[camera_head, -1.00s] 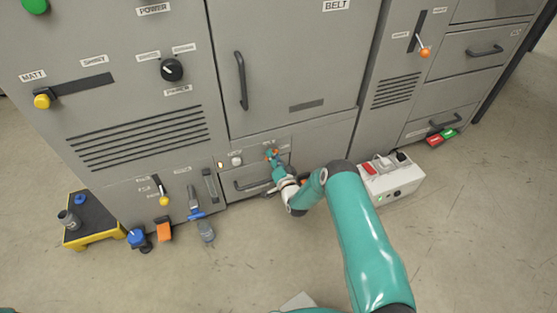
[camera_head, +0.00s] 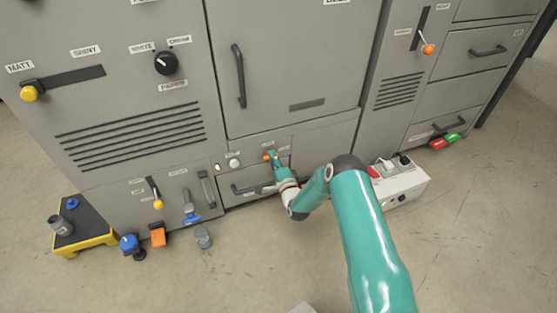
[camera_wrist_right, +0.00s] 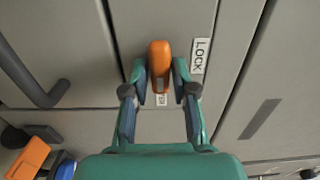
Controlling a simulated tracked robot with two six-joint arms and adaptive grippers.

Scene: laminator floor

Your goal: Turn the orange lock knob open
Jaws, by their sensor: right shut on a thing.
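The orange lock knob (camera_head: 266,157) is on a small panel low on the grey machine, above a drawer handle. In the right wrist view the knob (camera_wrist_right: 159,58) stands between the two fingers of my right gripper (camera_wrist_right: 159,70). The fingers are shut on it from both sides. A LOCK label (camera_wrist_right: 200,55) is beside it, its text running down the picture, and the knob's long side runs along that text. In the head view my right gripper (camera_head: 275,158) partly covers the knob. My left gripper is not in view.
A white knob (camera_head: 234,163) is left of the lock knob. A dark drawer handle (camera_head: 252,187) is just below. A white box with switches (camera_head: 402,187) stands on the floor at right. A yellow-black stool (camera_head: 88,242) and several small items stand at left.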

